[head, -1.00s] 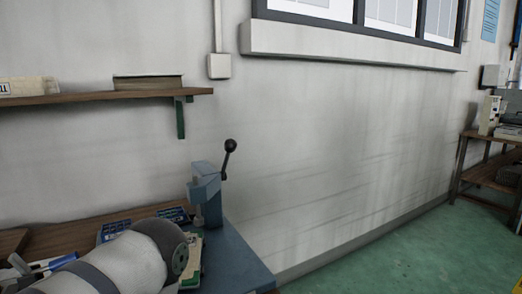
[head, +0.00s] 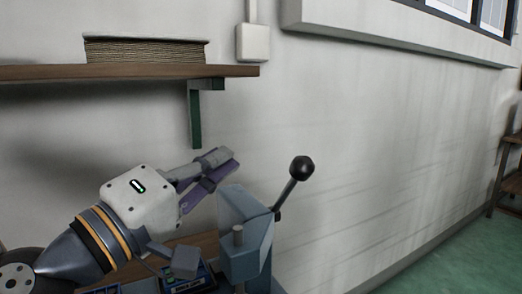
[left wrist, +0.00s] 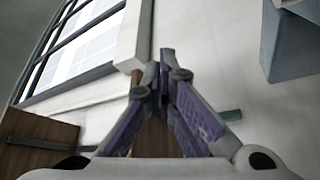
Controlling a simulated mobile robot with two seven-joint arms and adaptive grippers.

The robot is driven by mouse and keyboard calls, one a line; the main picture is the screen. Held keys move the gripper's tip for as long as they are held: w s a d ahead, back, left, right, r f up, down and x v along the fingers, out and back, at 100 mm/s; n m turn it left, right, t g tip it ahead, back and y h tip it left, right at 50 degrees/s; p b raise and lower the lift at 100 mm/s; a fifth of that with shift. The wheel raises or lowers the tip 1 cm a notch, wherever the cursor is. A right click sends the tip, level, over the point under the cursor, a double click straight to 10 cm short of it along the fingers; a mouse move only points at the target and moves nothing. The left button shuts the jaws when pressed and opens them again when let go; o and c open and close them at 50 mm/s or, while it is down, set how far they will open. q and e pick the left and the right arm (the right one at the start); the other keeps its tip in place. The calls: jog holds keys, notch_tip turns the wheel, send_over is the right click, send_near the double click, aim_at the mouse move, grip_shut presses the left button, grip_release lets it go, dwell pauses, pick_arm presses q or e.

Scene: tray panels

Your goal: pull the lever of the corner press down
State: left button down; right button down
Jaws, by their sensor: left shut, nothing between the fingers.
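The corner press (head: 243,236) is a blue-grey body at the bottom middle of the head view. Its lever (head: 293,182) is a dark rod with a black ball knob, rising up and to the right from the press's right side. My left gripper (head: 232,158) is shut and empty, with purple fingers, above and left of the press and left of the knob, apart from the lever in the picture. In the left wrist view its fingertips (left wrist: 164,62) meet, and a blue-grey block, seemingly the press (left wrist: 290,45), shows at the upper right. My right gripper is out of view.
A wooden shelf (head: 120,72) on a green bracket (head: 195,115) hangs on the wall above my left arm, with a stack (head: 145,50) on it. A wall box (head: 253,42) is to its right. The wall right of the lever is clear.

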aim_at(285, 193)
pick_arm(q)
jog(key=w+d, duration=0.4)
jog(key=d, duration=0.3)
jog(key=shift+w+d, duration=0.25)
jog(key=shift+w, duration=0.1)
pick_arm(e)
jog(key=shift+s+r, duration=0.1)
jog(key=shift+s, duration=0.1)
